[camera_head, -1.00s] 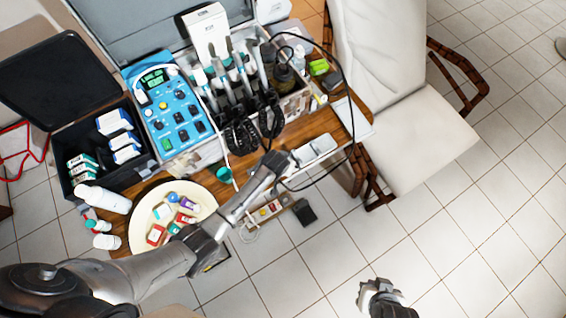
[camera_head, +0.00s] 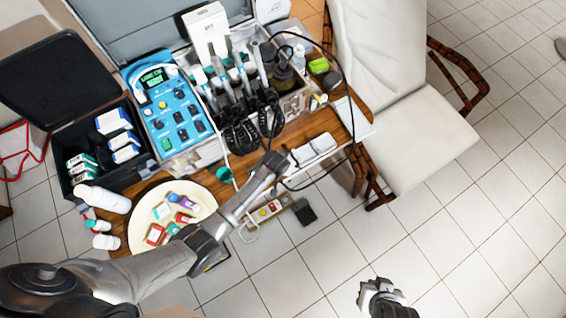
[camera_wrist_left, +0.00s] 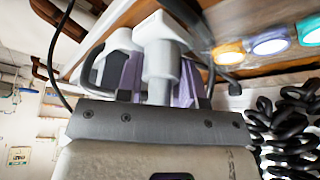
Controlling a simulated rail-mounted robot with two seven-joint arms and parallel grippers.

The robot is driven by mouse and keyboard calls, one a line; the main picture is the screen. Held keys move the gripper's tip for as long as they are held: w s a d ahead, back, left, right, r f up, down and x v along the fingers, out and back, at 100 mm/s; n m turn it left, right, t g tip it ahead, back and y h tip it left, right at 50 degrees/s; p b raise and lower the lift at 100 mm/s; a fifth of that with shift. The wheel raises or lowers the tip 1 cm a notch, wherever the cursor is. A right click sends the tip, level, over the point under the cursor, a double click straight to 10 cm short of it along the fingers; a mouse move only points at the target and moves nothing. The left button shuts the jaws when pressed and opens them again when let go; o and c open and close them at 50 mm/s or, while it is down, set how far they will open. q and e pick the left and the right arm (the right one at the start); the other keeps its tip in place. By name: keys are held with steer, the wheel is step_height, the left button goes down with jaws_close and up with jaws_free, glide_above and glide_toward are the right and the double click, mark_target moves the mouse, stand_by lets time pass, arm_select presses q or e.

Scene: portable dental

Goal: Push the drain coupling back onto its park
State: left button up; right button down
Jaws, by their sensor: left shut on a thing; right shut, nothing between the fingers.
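My left gripper (camera_head: 276,163) is at the front edge of the case on the wooden table. In the left wrist view its fingers are shut on a pale grey-white coupling (camera_wrist_left: 160,62), a stepped, roughly cylindrical piece that I take for the drain coupling. The coupling's upper end reaches up towards the underside of a wooden edge, and I cannot tell whether it is seated on its park. In the head view the coupling is hidden at the gripper. My right gripper (camera_head: 378,290) is shut and empty, over the tiled floor at bottom right.
The open case (camera_head: 297,104) holds dental handpieces with coiled black hoses (camera_head: 240,133). A black cable (camera_head: 351,100) loops beside my left gripper. A blue control panel (camera_head: 172,112), a round cream tray (camera_head: 141,226) and a white chair (camera_head: 415,130) stand around.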

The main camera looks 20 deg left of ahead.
arm_select(q)
steer(key=shift+f, duration=0.15)
steer(key=o, duration=0.6)
steer(key=shift+c, duration=0.2)
steer(key=o, duration=0.4)
steer(key=shift+s+a, duration=0.1)
steer(key=shift+a, duration=0.15)
steer(key=shift+o, duration=0.2)
steer(key=shift+d, duration=0.1)
steer(key=shift+s, duration=0.1)
steer(key=shift+s+d+r+p, duration=0.2)
steer(key=shift+d+r+p, duration=0.05)
steer(key=shift+r, duration=0.3)
steer(key=shift+s+d+r+p, duration=0.15)
steer(key=shift+d+r+p, duration=0.05)
steer(key=shift+r, duration=0.35)
steer(key=a+p+v, duration=0.1)
steer(key=p+v, duration=0.1)
steer(key=v, duration=0.9)
steer(key=shift+a+r, duration=0.2)
steer(key=shift+r, duration=0.1)
